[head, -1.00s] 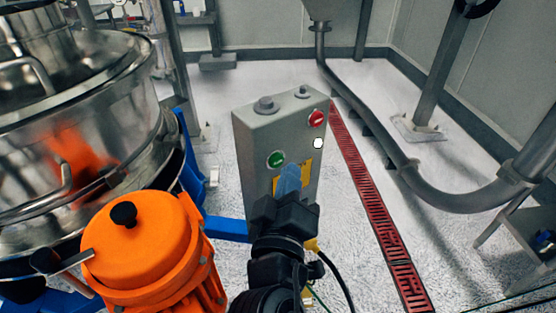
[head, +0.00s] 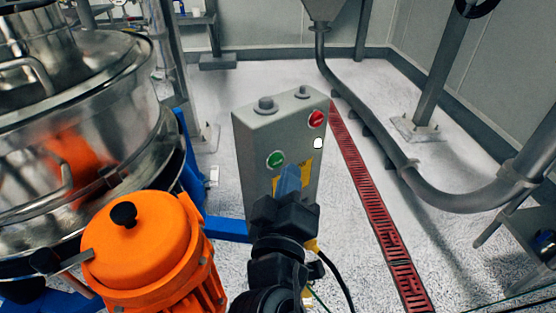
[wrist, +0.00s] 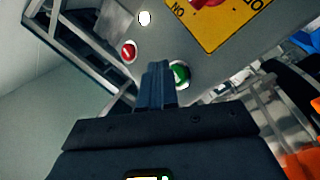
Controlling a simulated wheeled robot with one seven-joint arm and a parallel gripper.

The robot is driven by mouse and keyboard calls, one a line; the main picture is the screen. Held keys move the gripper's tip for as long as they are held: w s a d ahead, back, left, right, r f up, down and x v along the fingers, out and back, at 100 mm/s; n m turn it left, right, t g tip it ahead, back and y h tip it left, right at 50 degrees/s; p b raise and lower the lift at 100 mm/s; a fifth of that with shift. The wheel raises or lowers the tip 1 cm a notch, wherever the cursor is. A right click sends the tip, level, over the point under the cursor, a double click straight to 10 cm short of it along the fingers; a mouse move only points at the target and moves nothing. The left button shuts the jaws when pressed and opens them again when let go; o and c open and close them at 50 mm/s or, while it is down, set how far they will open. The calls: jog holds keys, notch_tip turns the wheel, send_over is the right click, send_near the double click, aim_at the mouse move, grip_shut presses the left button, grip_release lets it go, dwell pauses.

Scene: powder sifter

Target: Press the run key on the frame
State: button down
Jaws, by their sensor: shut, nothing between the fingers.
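A grey control box (head: 256,135) stands upright on the blue frame (head: 228,229). Its front face carries a green key (head: 275,160), a red key (head: 316,119), a small white lamp (head: 317,143) and a yellow plate (head: 306,171) partly hidden behind my gripper. My gripper (head: 290,172) is shut and empty, in front of the lower part of the face. In the wrist view, the shut fingertips (wrist: 156,66) lie beside the green key (wrist: 181,74) and overlap its edge in the picture. The red key (wrist: 128,50) is at the left. Contact cannot be told.
An orange motor (head: 140,245) stands close at left of my arm, with the steel sifter drum (head: 110,110) behind it. A black cable (head: 338,275) hangs at right of my gripper. A red floor grate (head: 370,195) and bare floor lie to the right.

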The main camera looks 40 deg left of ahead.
jog(key=shift+a, duration=0.1)
dwell(0.4)
jog(key=shift+a+b, duration=0.3)
jog(key=shift+a, duration=0.05)
jog(key=shift+w+a+b, duration=0.15)
jog(key=shift+a+b, duration=0.15)
jog(key=shift+a, duration=0.1)
dwell(0.7)
dwell(0.3)
jog(key=shift+s+d+p, duration=0.2)
jog(key=shift+d+p, duration=0.1)
jog(key=shift+d, duration=0.5)
jog(key=d, duration=0.1)
jog(key=d+p, duration=0.1)
jog(key=d, duration=0.1)
jog(key=d+p, duration=0.1)
jog(key=d, duration=0.1)
jog(key=shift+s, duration=0.35)
dwell(0.6)
